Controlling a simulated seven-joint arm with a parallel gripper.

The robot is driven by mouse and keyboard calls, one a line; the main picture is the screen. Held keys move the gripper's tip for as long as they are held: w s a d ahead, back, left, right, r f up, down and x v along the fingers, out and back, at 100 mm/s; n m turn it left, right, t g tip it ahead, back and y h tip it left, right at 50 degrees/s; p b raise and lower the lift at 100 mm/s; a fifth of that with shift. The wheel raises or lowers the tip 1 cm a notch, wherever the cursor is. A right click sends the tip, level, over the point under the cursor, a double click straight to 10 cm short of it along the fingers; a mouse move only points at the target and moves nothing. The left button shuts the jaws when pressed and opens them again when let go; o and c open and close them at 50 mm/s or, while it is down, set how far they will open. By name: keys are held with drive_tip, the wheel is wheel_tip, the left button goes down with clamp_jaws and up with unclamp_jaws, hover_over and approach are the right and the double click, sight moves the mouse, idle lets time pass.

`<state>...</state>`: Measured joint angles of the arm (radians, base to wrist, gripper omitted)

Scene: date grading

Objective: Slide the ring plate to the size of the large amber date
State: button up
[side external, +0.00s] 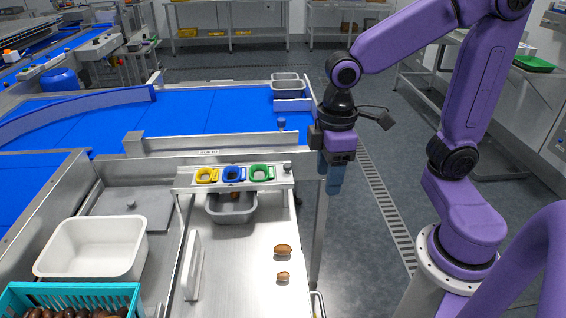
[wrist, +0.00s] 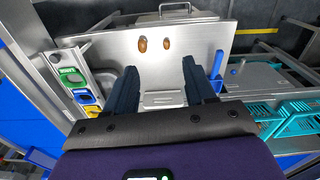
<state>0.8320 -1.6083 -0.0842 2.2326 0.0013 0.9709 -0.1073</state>
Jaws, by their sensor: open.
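The ring plate carries a yellow ring (side external: 206,176), a blue ring (side external: 233,174) and a green ring (side external: 261,173) in a row on a metal rail (side external: 183,183). In the wrist view the green ring (wrist: 72,78) is at the left. The large amber date (side external: 283,250) lies on the steel table, with a smaller brown date (side external: 283,276) in front of it. In the wrist view the large date (wrist: 142,44) is left of the small one (wrist: 167,43). My gripper (side external: 333,190) is open and empty, right of the rail; its two blue fingers (wrist: 160,72) show apart.
A grey bin (side external: 232,214) sits below the rail, with something brown partly hidden above it. A white tub (side external: 92,247) and a teal crate (side external: 75,291) of dark dates stand at left. A white upright panel (side external: 192,265) stands on the table. The table around the dates is clear.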

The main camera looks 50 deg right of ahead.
drive_tip(key=w+d+m, duration=0.2)
drive_tip(key=w+d, duration=0.1)
drive_tip(key=w, duration=0.8)
drive_tip(key=m, duration=0.4)
hover_over(287, 165)
drive_tip(key=f, duration=0.2)
wheel_tip(287, 165, down, 17)
drive_tip(key=shift+s+r, duration=0.1)
